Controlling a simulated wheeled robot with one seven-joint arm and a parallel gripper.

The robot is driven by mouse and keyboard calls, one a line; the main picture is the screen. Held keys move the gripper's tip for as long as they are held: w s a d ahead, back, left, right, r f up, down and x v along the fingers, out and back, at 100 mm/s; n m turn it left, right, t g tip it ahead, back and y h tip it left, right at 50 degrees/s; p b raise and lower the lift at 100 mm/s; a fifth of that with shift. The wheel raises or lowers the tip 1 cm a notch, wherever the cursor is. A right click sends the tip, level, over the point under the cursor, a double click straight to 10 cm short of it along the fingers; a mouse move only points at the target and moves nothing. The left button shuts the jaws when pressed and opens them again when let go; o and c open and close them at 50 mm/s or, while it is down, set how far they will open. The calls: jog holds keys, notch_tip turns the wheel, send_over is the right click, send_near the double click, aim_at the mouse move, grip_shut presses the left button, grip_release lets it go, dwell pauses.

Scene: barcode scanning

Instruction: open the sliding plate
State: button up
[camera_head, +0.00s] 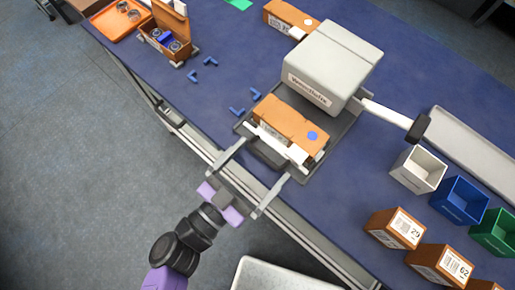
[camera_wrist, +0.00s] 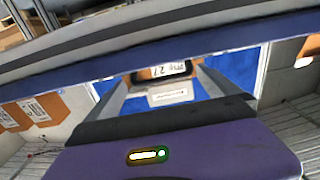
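The pale grey scanning machine (camera_head: 332,62) stands on the blue table. A dark grey plate (camera_head: 323,168) extends from its front toward the table edge, with an orange box (camera_head: 290,122) on it. The box has a blue dot and a white label. A white bar (camera_head: 296,153) runs along the plate's near side. My gripper (camera_head: 270,157) is open, with its two long grey fingers apart on either side of the plate's near end. Whether the fingers touch it cannot be told. In the wrist view the spread fingers (camera_wrist: 162,86) frame a labelled object (camera_wrist: 164,70).
A white lever with a black knob (camera_head: 418,128) sticks out right of the machine. White (camera_head: 418,170), blue (camera_head: 459,200) and green bins stand at right, with orange boxes (camera_head: 396,229) in front. Small blue brackets (camera_head: 238,111) lie left of the plate. An open orange box (camera_head: 165,32) stands at upper left.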

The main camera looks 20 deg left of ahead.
jog(key=b+v, duration=0.1)
jog(key=v, duration=0.6)
jog(key=shift+s, duration=0.4)
jog(key=shift+a, duration=0.15)
